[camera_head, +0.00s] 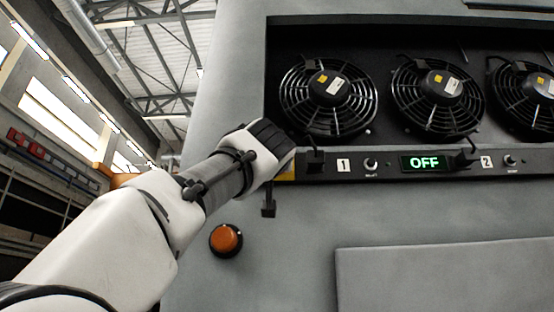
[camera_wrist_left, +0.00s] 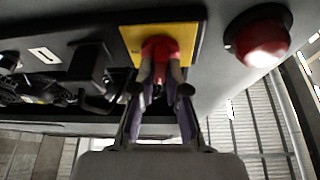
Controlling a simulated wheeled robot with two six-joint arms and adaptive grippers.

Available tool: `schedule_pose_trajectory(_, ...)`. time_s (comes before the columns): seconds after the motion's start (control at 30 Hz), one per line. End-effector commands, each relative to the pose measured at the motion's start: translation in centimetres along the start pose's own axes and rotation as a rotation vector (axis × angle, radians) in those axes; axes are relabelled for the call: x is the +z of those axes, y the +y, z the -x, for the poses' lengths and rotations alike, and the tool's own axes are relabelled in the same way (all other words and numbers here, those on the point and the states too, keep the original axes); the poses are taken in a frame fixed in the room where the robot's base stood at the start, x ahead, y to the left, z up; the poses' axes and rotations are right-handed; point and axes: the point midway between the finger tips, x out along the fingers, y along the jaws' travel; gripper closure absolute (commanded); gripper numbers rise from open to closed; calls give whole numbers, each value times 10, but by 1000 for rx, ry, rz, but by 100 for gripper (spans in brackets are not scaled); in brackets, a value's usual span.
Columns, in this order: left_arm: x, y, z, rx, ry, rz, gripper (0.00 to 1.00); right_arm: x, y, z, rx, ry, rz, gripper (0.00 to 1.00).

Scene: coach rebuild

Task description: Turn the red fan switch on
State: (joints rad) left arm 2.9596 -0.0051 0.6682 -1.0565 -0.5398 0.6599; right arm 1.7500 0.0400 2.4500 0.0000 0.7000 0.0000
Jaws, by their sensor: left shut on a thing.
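The red fan switch (camera_wrist_left: 160,47) sits on a yellow plate (camera_wrist_left: 128,38) in the left wrist view. The fingers of my left gripper (camera_wrist_left: 160,72) are closed on it from both sides. In the head view the yellow plate (camera_head: 287,175) shows only as a small patch at the left end of the black control strip, and my left gripper hides the switch there. A green-lit display (camera_head: 424,163) on the strip reads "OFF". My right gripper is in neither view.
Several black fans (camera_head: 328,97) sit in the recess above the control strip (camera_head: 390,176). A round orange-red button (camera_head: 226,239) protrudes from the grey wall below my left gripper. Black connectors (camera_head: 315,158) stick out beside the yellow plate.

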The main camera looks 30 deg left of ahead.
Motion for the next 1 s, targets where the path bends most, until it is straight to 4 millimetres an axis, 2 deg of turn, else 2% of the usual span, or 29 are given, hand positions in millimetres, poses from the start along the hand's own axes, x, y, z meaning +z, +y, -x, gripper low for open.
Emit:
schedule_pose_trajectory(0.47,-3,-4,-1,155,4,-369,100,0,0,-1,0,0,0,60)
schedule_pose_trajectory(1.0,-8,-5,-2,349,6,-845,100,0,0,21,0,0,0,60)
